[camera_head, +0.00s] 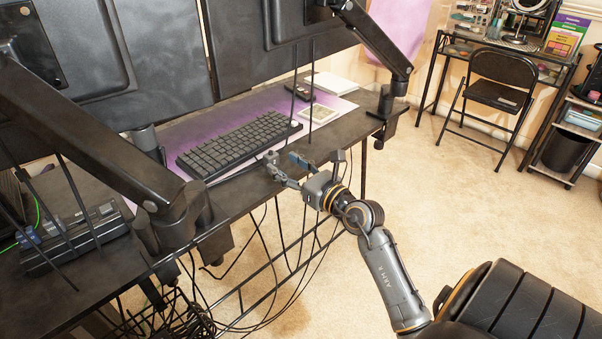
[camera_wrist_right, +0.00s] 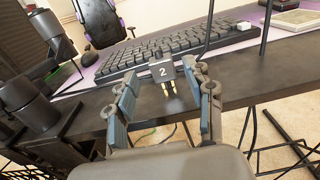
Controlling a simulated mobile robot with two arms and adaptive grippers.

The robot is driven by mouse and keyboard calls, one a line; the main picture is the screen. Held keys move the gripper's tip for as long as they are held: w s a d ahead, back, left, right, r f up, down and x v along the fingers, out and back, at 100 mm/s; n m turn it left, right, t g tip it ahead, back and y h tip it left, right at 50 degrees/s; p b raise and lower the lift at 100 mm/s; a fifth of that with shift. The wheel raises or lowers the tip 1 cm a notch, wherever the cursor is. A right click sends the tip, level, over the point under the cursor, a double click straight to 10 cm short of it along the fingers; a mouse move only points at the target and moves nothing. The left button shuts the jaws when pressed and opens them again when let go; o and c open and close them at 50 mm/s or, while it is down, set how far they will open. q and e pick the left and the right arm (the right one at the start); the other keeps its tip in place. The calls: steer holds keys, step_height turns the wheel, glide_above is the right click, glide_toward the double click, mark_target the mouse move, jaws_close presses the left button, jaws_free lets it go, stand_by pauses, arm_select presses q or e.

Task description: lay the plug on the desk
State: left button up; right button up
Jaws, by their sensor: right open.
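The plug (camera_wrist_right: 163,73) is a small dark block marked "2" with gold prongs pointing toward my wrist camera. In the right wrist view it is at the desk's front edge, between the tips of my right gripper (camera_wrist_right: 160,88). The fingers are open, with a gap showing beside the plug; I cannot tell whether it rests on the desk (camera_wrist_right: 245,75) or touches a finger. In the head view my right gripper (camera_head: 290,165) is at the desk's front edge, before the keyboard. I cannot clearly make out the plug there. My left gripper is not in view.
A black keyboard (camera_head: 238,143) lies on a purple mat just behind the gripper. Monitor arms (camera_head: 383,45) and hanging cables (camera_head: 275,270) are close by. A power strip (camera_head: 75,235) is at the left. Carpeted floor (camera_head: 450,200) is open to the right.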

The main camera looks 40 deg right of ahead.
steer(key=s+a+r+m+t+h, duration=0.1)
steer(key=s+r+m+t+h, duration=0.2)
steer(key=s+m, duration=0.55)
step_height(320, 180, down, 10)
steer(key=s+d+m+g+h, duration=0.15)
steer(key=m+g+h, duration=0.45)
steer(key=m, duration=1.3)
steer(key=s+a+f+m+g+y, duration=0.1)
steer(key=s+a+f+m+g, duration=0.2)
steer(key=f, duration=0.4)
steer(key=s+a+f+m+g+y, duration=0.2)
steer(key=a+f+g, duration=0.1)
steer(key=f, duration=0.4)
steer(key=s+a+f+m+g+y, duration=0.2)
steer(key=s+a+f+g+y, duration=0.3)
steer(key=s+a+f, duration=0.3)
steer(key=s+a, duration=0.3)
steer(key=a, duration=0.1)
steer(key=shift+s+a+f+g, duration=0.15)
steer(key=shift+s+g, duration=0.15)
steer(key=shift+g, duration=0.1)
steer(key=shift+w+f, duration=0.1)
